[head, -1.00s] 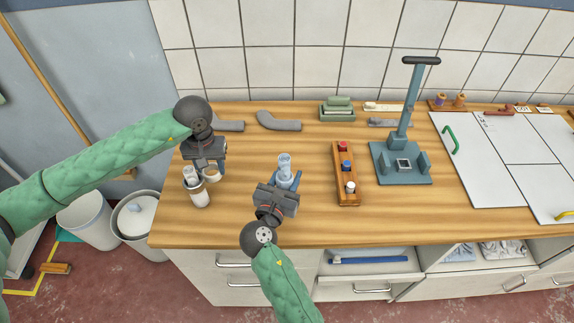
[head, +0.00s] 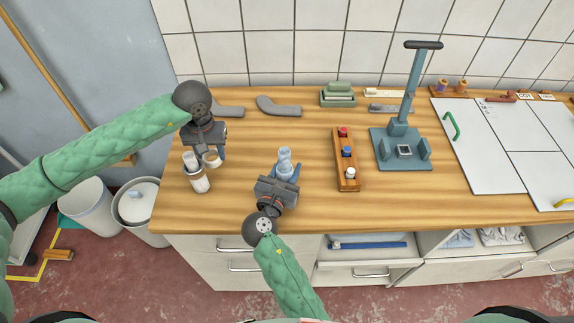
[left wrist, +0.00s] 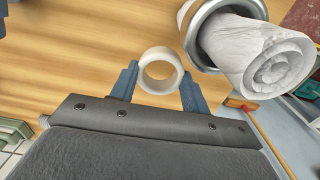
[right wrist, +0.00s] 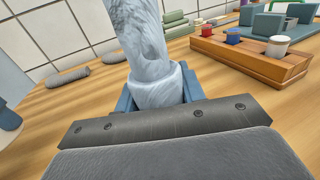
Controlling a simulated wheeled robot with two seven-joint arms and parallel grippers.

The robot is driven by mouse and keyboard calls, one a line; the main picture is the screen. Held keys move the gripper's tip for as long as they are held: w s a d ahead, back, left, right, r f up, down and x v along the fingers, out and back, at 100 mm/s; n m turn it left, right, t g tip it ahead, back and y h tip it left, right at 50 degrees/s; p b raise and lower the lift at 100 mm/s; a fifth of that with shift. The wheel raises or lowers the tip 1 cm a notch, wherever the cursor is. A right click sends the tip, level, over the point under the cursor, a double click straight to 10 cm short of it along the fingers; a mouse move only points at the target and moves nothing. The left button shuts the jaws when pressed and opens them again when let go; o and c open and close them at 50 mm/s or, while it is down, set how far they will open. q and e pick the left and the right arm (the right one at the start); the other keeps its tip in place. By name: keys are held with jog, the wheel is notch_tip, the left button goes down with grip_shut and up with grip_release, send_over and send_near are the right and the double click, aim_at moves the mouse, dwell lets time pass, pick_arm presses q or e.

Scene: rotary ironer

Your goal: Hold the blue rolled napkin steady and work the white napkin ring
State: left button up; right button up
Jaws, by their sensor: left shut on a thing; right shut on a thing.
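The blue rolled napkin (head: 285,158) stands roughly upright at the front middle of the counter. My right gripper (head: 285,177) is shut on its lower part. In the right wrist view the pale blue roll (right wrist: 140,45) rises from between the fingers, thicker at its base; its top is cut off. The white napkin ring (head: 212,160) is in my left gripper (head: 212,152), to the left of the napkin and apart from it. In the left wrist view the ring (left wrist: 160,86) sits between the two blue fingertips (left wrist: 158,80), its open hole facing the camera.
A wooden block with coloured knobs (head: 347,184) and a blue-grey lever press (head: 403,163) stand right. Counter between the two grippers is clear.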

jog(key=shift+f, duration=0.4)
dwell(0.4)
jog(key=o, duration=0.8)
jog(key=shift+c, duration=0.2)
pick_arm(q)
jog(key=shift+r+p, duration=0.6)
pick_arm(e)
jog(key=shift+r, duration=0.3)
jog(key=c, duration=0.5)
dwell(0.4)
